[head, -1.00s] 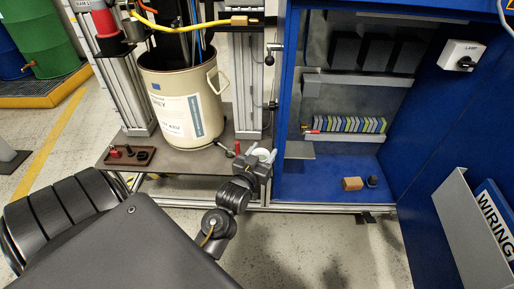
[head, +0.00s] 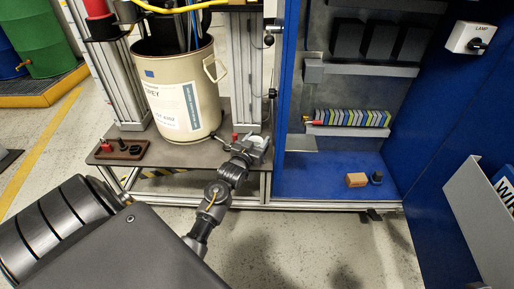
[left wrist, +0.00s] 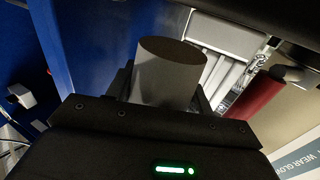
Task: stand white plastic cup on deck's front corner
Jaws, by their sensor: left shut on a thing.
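My left gripper (head: 254,147) is shut on the white plastic cup (head: 261,141), at the right front part of the grey deck (head: 190,154). In the left wrist view the cup (left wrist: 168,78) shows as a grey-white cylinder between the fingers, its round dark end facing up in the picture. I cannot tell whether the cup touches the deck or hangs just above it. The gripper hides part of the cup and of the deck's corner. My right gripper is not in view.
A cream drum (head: 182,95) stands on the deck, with a brown tray (head: 120,150) to its left. A small red-topped item (head: 235,137) is close to the gripper. The blue cabinet (head: 290,120) is just right of the cup; a wooden block (head: 356,180) lies inside it.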

